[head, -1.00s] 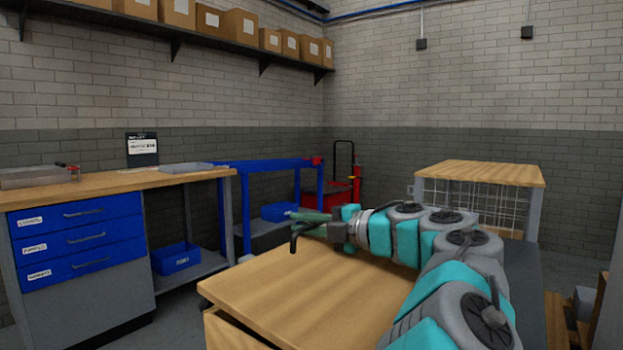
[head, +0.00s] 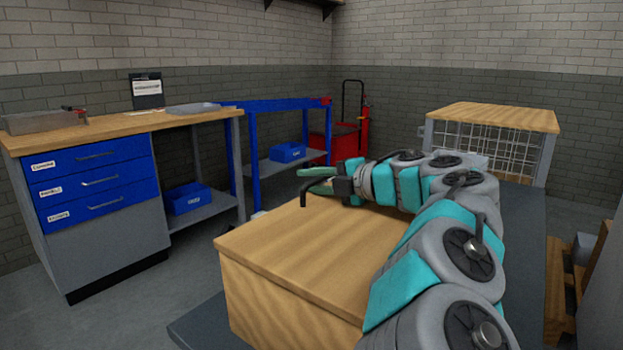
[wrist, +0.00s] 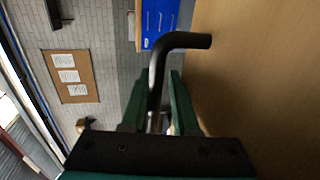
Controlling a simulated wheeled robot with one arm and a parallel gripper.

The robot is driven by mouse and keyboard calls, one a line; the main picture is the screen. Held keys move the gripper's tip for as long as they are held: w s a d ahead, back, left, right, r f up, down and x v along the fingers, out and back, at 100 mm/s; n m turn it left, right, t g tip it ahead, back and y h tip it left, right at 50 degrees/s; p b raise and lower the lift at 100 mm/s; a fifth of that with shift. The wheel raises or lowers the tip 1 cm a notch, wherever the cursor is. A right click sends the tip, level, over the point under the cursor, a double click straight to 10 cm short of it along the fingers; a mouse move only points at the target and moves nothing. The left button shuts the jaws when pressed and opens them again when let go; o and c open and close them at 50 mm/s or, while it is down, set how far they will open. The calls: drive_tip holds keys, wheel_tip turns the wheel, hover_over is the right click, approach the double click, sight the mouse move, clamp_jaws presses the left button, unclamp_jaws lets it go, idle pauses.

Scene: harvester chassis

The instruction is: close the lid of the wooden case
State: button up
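The wooden case (head: 290,302) stands in front of me, its lid (head: 310,245) lying flat on top with no gap that I can see along the near edges. A bent black handle (head: 303,198) rises from the lid's far edge. It also shows in the wrist view (wrist: 180,40), running down between the green fingers. My gripper (head: 318,180) is at the handle, and its two fingers (wrist: 160,85) look closed on it. My arm hides the right part of the lid.
A workbench with blue drawers (head: 95,182) stands at the left. A blue frame table (head: 285,165) and a red cart (head: 345,140) are behind the case. A wood-topped wire cage (head: 490,115) stands at the back right. The floor left of the case is clear.

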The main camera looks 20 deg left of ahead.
sight(376, 205)
drive_tip(key=v, duration=0.7)
drive_tip(key=shift+d+f, duration=0.1)
drive_tip(key=shift+d, duration=0.05)
drive_tip(key=shift+s+d, duration=0.1)
drive_tip(key=shift+d, duration=0.15)
